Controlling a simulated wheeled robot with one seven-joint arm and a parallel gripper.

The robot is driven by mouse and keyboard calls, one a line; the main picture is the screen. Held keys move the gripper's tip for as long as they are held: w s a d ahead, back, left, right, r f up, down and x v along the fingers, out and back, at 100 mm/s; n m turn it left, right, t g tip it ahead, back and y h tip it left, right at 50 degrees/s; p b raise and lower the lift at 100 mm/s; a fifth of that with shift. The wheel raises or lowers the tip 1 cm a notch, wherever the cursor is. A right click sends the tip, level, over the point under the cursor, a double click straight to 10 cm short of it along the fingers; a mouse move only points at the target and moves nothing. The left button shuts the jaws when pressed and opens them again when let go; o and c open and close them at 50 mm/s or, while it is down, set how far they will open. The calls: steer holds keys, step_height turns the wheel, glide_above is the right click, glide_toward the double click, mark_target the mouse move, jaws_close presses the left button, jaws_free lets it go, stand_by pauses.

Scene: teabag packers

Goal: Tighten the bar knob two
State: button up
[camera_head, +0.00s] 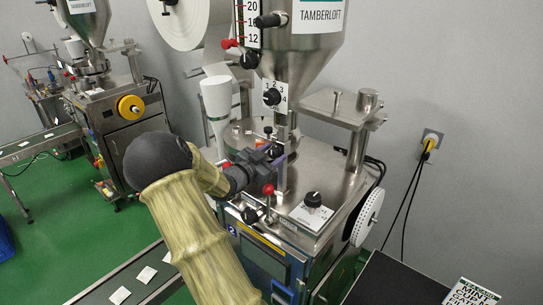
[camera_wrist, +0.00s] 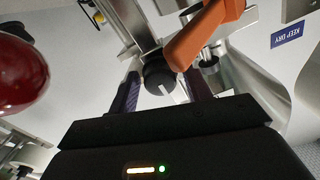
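My gripper (camera_head: 273,160) is at the front of the steel packing machine, under the numbered dial. In the wrist view my gripper (camera_wrist: 165,92) has its two dark purple fingers apart, one on each side of a round black knob (camera_wrist: 159,76). Small gaps show between the knob and the fingers, so the gripper looks open around it. In the head view this knob is mostly hidden by my gripper. Other black knobs are the numbered dial knob (camera_head: 272,97) above and a knob on a white plate (camera_head: 313,199) at the right. No label shows which one is bar knob two.
A red ball lever (camera_head: 268,189) stands close below my gripper; a red ball (camera_wrist: 18,68) fills the left of the wrist view. An orange handle (camera_wrist: 203,36) lies close beyond the right finger. The hopper (camera_head: 300,50) is above, and a white wheel (camera_head: 367,216) is at the right.

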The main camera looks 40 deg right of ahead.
steer(key=shift+a, duration=0.1)
steer(key=s+a+b, duration=0.1)
steer(key=a+b, duration=0.3)
steer(key=a, duration=1.3)
steer(key=shift+s+b, duration=0.25)
steer(key=shift+b, duration=0.1)
steer(key=shift+a, duration=0.1)
steer(key=w+a+f+n+t+y, duration=0.3)
steer(key=a+f+n+t+y, duration=0.1)
steer(key=a+n+y, duration=0.25)
steer(key=w+a+f+n+t+y, duration=0.2)
steer(key=a+f+n+t+y, duration=0.25)
steer(key=a+y, duration=0.25)
steer(key=s+a+f+n+g+y, duration=0.2)
steer(key=s+a+n+g, duration=0.1)
steer(key=s, duration=0.5)
steer(key=s+a+f+n+g+y, duration=0.2)
steer(key=s+a+n+g, duration=0.2)
steer(key=s, duration=0.5)
steer(key=shift+s+a+f+n, duration=0.25)
steer(key=shift+a+f+n, duration=0.15)
steer(key=shift+a+n, duration=0.75)
